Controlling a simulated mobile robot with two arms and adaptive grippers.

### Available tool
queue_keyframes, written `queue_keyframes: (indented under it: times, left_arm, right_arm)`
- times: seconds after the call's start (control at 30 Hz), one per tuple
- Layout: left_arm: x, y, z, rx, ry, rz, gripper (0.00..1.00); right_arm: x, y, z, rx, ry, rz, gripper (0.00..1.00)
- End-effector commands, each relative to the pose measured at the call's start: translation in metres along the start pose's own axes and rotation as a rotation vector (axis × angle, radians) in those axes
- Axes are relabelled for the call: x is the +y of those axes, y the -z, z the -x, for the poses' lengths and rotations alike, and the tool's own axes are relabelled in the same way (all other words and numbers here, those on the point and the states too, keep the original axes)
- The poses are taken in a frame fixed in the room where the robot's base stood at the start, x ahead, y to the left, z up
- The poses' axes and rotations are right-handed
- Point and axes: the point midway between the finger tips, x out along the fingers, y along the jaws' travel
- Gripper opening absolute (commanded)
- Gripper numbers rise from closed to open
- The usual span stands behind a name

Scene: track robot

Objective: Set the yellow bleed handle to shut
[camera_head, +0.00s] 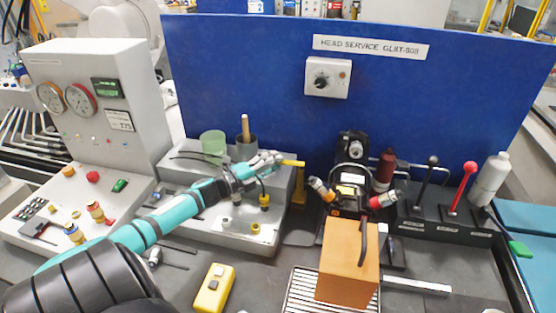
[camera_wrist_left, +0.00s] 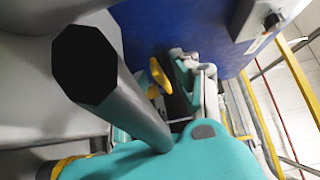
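The yellow bleed handle (camera_head: 291,163) shows in the head view as a short bar, roughly level, at the right rear corner of the grey bench unit. In the left wrist view a yellow piece (camera_wrist_left: 159,75), apparently the handle, stands just left of the fingers. My left gripper (camera_head: 272,159) reaches in from the left, its fingertips close to the handle's left end. It also shows in the left wrist view (camera_wrist_left: 194,75). Whether the fingers touch the handle, and how far apart they are, is unclear. My right gripper is not in view.
Right of the handle is a black device with coloured fittings (camera_head: 351,180). The blue panel (camera_head: 240,80) closes the back.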

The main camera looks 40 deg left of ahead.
Motion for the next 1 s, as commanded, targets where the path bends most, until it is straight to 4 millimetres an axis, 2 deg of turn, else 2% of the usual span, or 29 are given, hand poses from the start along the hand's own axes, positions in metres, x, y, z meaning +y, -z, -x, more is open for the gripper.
queue_keyframes:
  times: [0.2, 0.53, 0.77, 1.0]
  left_arm:
    - [0.0, 0.0, -0.017, 0.0, 0.0, 0.0, 0.3]
    - [0.001, 0.0, -0.019, 0.0, -0.001, 0.0, 0.3]
    - [0.001, 0.0, -0.019, 0.0, -0.001, 0.0, 0.0]
    - [0.001, 0.001, -0.018, 0.0, -0.001, 0.0, 0.0]
  right_arm:
    - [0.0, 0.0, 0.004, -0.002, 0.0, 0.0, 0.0]
    - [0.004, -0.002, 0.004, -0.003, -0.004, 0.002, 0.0]
    - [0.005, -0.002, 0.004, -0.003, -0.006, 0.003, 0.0]
    - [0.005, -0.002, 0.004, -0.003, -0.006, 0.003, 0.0]
